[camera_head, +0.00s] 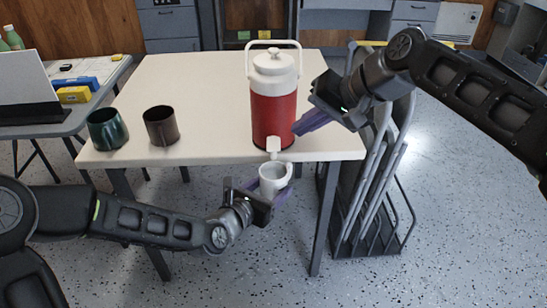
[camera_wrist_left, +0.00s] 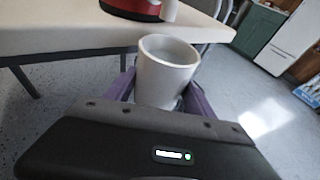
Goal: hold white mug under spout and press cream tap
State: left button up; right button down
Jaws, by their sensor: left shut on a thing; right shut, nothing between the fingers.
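The white mug (camera_head: 273,180) is upright in my left gripper (camera_head: 270,193), in front of the table edge and just below the cream tap (camera_head: 273,145). The mug also shows in the left wrist view (camera_wrist_left: 165,68), between the purple fingers of my left gripper (camera_wrist_left: 158,95), and its inside looks empty. The tap sits low on the front of the red and white drinks jug (camera_head: 273,105), which stands at the table's front edge. My right gripper (camera_head: 298,128) is shut and empty, its purple fingertips beside the jug's lower right side, above and right of the tap.
The cream table (camera_head: 205,90) bears a dark green mug (camera_head: 107,129) and a dark brown mug (camera_head: 161,126) at the front left. A metal rack with folded chairs (camera_head: 375,190) stands at the table's right. A side table with a laptop (camera_head: 25,85) is at left.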

pick_arm(q)
jog(key=shift+r, duration=0.1)
pick_arm(e)
jog(key=shift+s+d+r, duration=0.45)
jog(key=shift+s+d, duration=0.25)
jog(key=shift+s+d+r, duration=0.4)
jog(key=shift+s+d, duration=0.25)
pick_arm(q)
jog(key=shift+d, duration=0.1)
